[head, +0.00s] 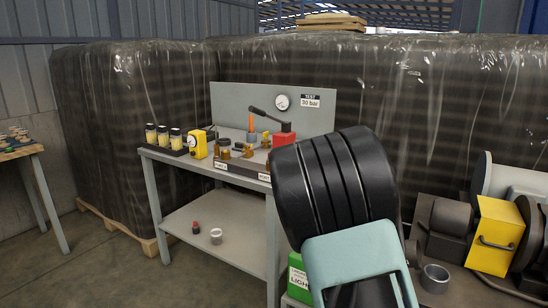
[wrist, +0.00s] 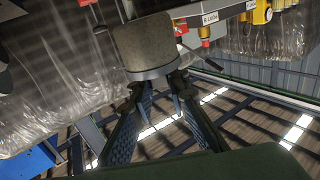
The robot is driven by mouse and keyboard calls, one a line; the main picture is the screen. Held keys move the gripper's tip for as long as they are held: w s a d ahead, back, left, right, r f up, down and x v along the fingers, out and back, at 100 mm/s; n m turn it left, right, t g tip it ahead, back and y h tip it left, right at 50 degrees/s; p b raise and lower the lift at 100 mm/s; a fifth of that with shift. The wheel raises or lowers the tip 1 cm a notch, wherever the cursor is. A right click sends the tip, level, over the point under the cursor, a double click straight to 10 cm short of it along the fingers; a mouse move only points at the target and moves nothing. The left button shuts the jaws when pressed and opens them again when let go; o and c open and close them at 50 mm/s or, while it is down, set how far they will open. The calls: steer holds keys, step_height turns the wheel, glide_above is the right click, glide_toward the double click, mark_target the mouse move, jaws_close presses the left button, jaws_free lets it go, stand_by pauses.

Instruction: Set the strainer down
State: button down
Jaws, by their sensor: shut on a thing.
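The strainer, which I take to be a grey-beige cylinder with a darker rim (wrist: 143,45), is in the upper middle of the wrist view. My gripper (wrist: 155,84) is shut on its rim end, one finger on each side. The strainer shows against the bench edge and wrapped stacks behind it; I cannot tell whether it touches anything besides the fingers. In the head view my black and teal arm fills the lower middle and hides the gripper and the strainer. The grey bench (head: 178,164) stands just left of my arm.
The bench top holds several capped jars (head: 163,136), a yellow device (head: 197,144), small bottles and a red hand pump (head: 284,134). Its lower shelf (head: 235,250) is mostly clear.

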step_height(320, 180, up, 33)
steer(key=p, duration=3.2)
steer(key=shift+a, duration=0.1)
